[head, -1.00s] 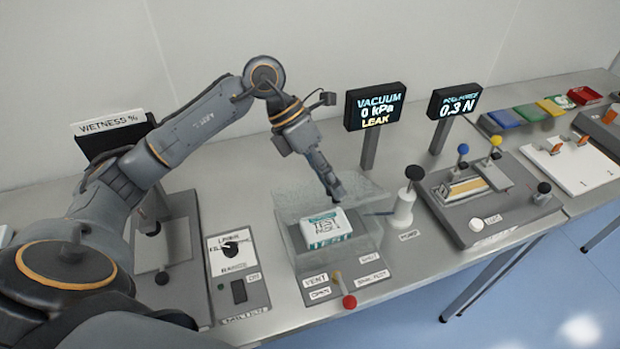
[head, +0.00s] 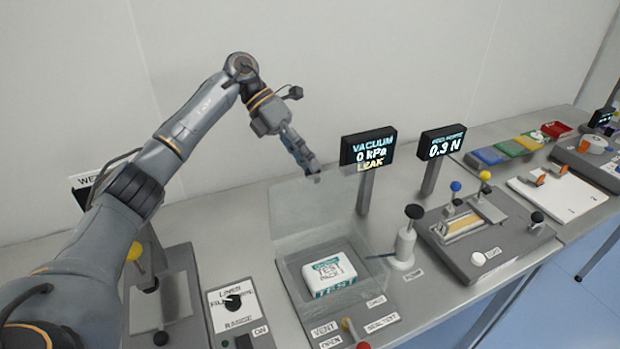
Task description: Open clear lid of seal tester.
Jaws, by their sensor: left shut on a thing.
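The seal tester (head: 290,275) is a clear-walled box on the bench with a white and green test pack (head: 330,275) inside. Its clear lid (head: 310,212) stands raised, close to upright, at the back of the box, and the box top is uncovered. My left gripper (head: 310,172) is at the lid's top edge and is shut on it. The fingertips are small in the view and the exact grip is hard to see. My right gripper is not in view.
The vacuum display (head: 368,148) reads 0 kPa LEAK and stands right of the lid. A white pump (head: 404,245) with a black knob is right of the box. The wall is behind.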

